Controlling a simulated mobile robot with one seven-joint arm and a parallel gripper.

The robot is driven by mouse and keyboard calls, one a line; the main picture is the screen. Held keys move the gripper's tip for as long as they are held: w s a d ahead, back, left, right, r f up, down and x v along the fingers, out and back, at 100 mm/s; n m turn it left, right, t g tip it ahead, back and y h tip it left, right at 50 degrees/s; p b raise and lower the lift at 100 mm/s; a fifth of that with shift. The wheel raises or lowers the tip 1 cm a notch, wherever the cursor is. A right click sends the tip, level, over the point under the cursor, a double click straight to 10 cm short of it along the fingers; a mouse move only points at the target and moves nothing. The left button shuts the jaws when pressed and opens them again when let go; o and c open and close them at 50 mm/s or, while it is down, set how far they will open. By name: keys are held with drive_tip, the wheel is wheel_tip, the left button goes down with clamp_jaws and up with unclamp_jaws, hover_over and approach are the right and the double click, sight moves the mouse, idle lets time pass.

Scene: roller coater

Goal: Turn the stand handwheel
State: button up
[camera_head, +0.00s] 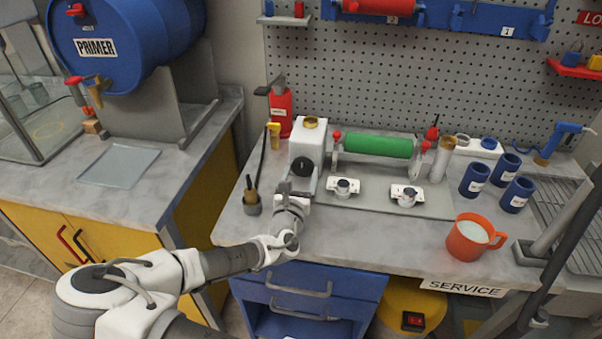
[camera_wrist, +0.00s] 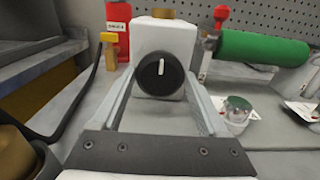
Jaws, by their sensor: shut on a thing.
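The stand handwheel looks to be the round black knob (camera_head: 303,167) on the front of the white stand block (camera_head: 307,143). In the wrist view the black knob (camera_wrist: 160,74) faces me, with a white pointer line near upright. My gripper (camera_head: 299,183) reaches the knob from the front, above the bench edge. In the wrist view the two fingers of my gripper (camera_wrist: 161,82) lie on either side of the knob and are shut on it. The back of the knob and its shaft are hidden.
A red bottle (camera_head: 281,112) stands behind left. A dark cup with a brush (camera_head: 252,203) is left of my gripper. An orange mug (camera_head: 470,240) is farther right.

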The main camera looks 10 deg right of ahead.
drive_tip(key=shift+m, duration=0.3)
drive_tip(key=m+b, duration=0.2)
drive_tip(key=m, duration=0.3)
drive_tip(key=m+b, duration=0.1)
drive_tip(key=m, duration=0.3)
drive_tip(key=m+b, duration=0.1)
drive_tip(key=m, duration=0.2)
drive_tip(key=shift+m, duration=0.4)
drive_tip(key=m+b, duration=0.1)
drive_tip(key=m, duration=0.5)
drive_tip(key=shift+b, duration=0.4)
drive_tip(key=m+b, duration=0.1)
drive_tip(key=m, duration=0.3)
drive_tip(key=shift+m, duration=0.3)
drive_tip(key=shift+m+b, duration=0.7)
drive_tip(key=shift+m, duration=0.4)
